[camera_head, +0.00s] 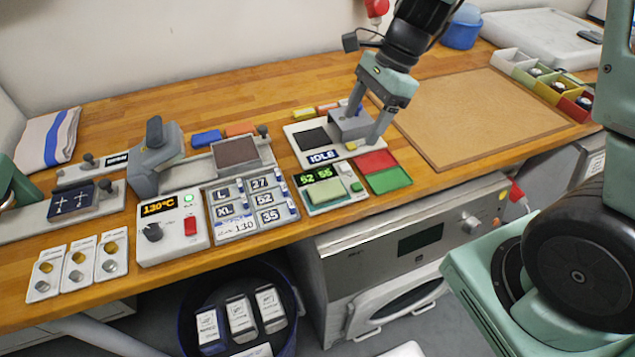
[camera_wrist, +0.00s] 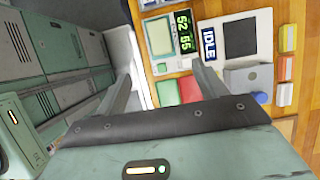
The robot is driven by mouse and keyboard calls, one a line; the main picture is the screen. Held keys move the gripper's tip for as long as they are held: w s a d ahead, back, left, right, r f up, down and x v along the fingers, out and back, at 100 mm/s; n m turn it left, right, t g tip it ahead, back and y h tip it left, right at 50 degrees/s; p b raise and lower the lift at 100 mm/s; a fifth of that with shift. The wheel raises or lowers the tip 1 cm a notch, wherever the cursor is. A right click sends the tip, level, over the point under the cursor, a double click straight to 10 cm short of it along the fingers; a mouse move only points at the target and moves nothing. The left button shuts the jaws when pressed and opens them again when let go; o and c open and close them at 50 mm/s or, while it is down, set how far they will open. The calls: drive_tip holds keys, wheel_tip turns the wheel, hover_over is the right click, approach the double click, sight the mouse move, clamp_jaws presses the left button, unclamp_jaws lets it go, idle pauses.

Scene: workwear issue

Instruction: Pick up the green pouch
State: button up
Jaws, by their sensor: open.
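My gripper (camera_head: 364,127) is open and empty, its fingers pointing down over the bench. In the head view its fingertips overlap the grey block of the IDLE unit. In the wrist view the gripper's fingers (camera_wrist: 164,70) stand either side of a green flat panel (camera_wrist: 166,92) and a red one. I cannot clearly make out a green pouch. A pale green rectangular piece (camera_head: 325,194) lies on the white unit reading 52 55; it also shows in the wrist view (camera_wrist: 160,36). I cannot tell whether it is a pouch or a screen. The green panel (camera_head: 389,181) lies beside it.
The IDLE unit (camera_head: 312,158) stands behind the green-display unit. Blue (camera_head: 206,138) and orange (camera_head: 240,129) pieces lie further left. A brown mat (camera_head: 480,115) gives free room at right. Small coloured bins (camera_head: 540,83) stand beyond it. The bench's front edge is close.

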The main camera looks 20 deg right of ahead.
hover_over(327, 189)
drive_tip(key=d, duration=0.3)
drive_tip(key=f, duration=1.1)
drive_tip(key=shift+a, duration=0.25)
drive_tip(key=x, duration=0.5)
drive_tip(key=shift+d+f+b, duration=0.15)
drive_tip(key=shift+f+b, duration=0.05)
drive_tip(key=shift+b, duration=0.15)
drive_tip(key=c, duration=1.1)
drive_tip(key=shift+r, duration=0.1)
drive_tip(key=shift+c, duration=0.2)
